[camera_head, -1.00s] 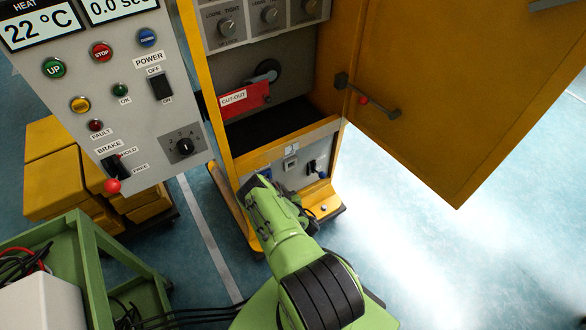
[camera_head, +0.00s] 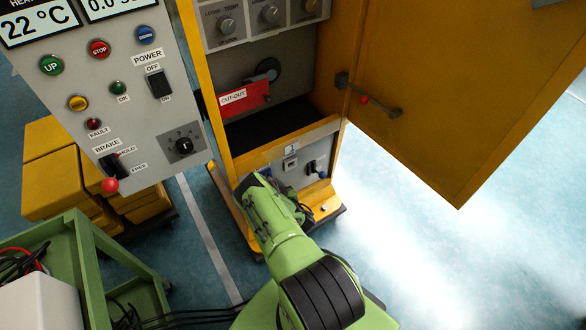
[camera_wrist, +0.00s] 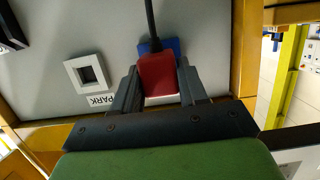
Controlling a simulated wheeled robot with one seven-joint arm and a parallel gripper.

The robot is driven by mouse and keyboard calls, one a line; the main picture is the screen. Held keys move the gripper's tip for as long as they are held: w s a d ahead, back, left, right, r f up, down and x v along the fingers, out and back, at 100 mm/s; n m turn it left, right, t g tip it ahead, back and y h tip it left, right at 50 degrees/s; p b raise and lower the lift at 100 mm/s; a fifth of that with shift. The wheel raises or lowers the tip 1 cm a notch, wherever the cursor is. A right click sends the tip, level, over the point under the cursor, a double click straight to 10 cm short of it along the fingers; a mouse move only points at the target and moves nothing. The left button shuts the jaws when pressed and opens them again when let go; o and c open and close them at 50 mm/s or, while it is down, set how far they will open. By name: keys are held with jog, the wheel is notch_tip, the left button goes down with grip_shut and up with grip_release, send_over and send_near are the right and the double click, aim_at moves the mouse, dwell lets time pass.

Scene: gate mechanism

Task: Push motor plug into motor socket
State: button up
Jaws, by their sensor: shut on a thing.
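The red motor plug (camera_wrist: 157,76) is between the two dark fingers of my gripper (camera_wrist: 159,84) in the wrist view. My gripper is shut on it, and a black cable runs up from the plug. The blue motor socket (camera_wrist: 172,45) shows on the grey panel just behind the plug, mostly covered by it. I cannot tell how far the plug is in the socket. In the head view my green arm reaches to the lower cabinet panel and hides the plug and most of the gripper.
A white-framed square socket labelled PARK (camera_wrist: 88,74) is beside the plug. A blue-knobbed lever (camera_head: 321,174) is to the right on the lower panel. The yellow cabinet door (camera_head: 465,95) stands open at right. A control panel (camera_head: 130,105) hangs at left.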

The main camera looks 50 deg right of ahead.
jog(key=shift+w+d+b, duration=0.25)
jog(key=shift+w+b, duration=0.15)
jog(key=shift+w, duration=0.5)
dwell(0.7)
jog(key=o, duration=1.2)
jog(key=p+v, duration=0.7)
jog(key=v, duration=0.8)
jog(key=shift+s+a+r+p, duration=0.15)
jog(key=shift+s+r+p, duration=0.1)
jog(key=shift+p, duration=0.15)
jog(key=shift+f, duration=0.1)
